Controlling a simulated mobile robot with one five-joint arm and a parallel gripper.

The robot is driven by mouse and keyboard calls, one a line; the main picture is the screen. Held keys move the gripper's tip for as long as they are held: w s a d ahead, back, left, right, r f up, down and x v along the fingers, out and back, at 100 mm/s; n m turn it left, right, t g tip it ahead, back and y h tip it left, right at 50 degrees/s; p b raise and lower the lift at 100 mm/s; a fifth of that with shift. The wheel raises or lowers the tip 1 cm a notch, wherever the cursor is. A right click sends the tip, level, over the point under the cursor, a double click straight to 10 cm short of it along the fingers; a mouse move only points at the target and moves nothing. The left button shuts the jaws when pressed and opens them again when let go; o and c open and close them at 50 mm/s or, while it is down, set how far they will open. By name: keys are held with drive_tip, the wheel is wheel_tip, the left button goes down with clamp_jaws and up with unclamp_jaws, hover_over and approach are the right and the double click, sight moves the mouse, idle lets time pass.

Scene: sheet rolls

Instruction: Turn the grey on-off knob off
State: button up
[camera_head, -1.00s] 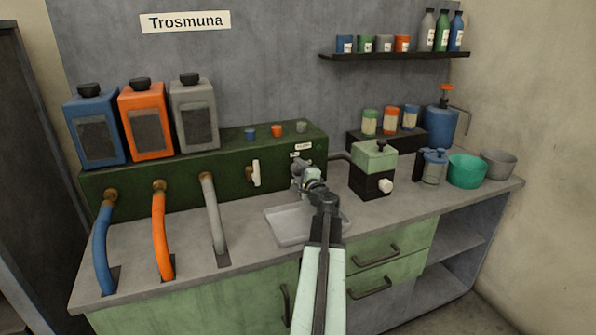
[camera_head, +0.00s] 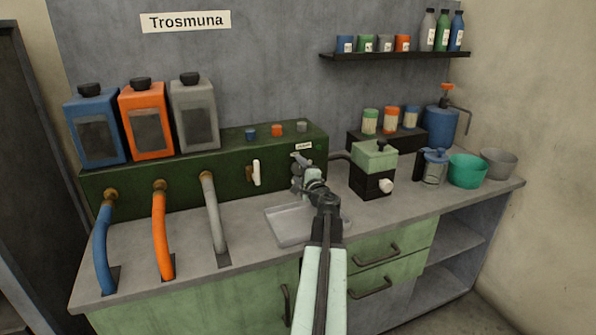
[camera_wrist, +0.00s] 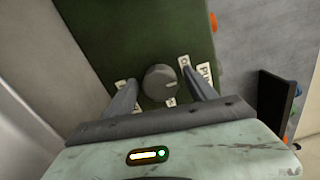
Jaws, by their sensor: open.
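The grey on-off knob (camera_wrist: 160,83) is a round knob with a pale pointer mark on the green panel (camera_wrist: 128,28), seen in the wrist view. Its mark points to the upper right. Small white labels sit around it, partly hidden by my fingers. My gripper (camera_wrist: 158,92) is open, with one finger on each side of the knob; a gap shows on both sides and I cannot tell how deep the fingers reach. In the head view my gripper (camera_head: 299,170) is at the right end of the dark green box (camera_head: 225,168) and hides the knob.
A white handle (camera_head: 256,173) is on the box front, left of my gripper. A shallow grey tray (camera_head: 285,226) lies below my arm. A green-and-black machine (camera_head: 373,170) stands close on the right. Blue, orange and grey hoses run down at the left.

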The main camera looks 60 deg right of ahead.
drive_tip(key=v, duration=0.7)
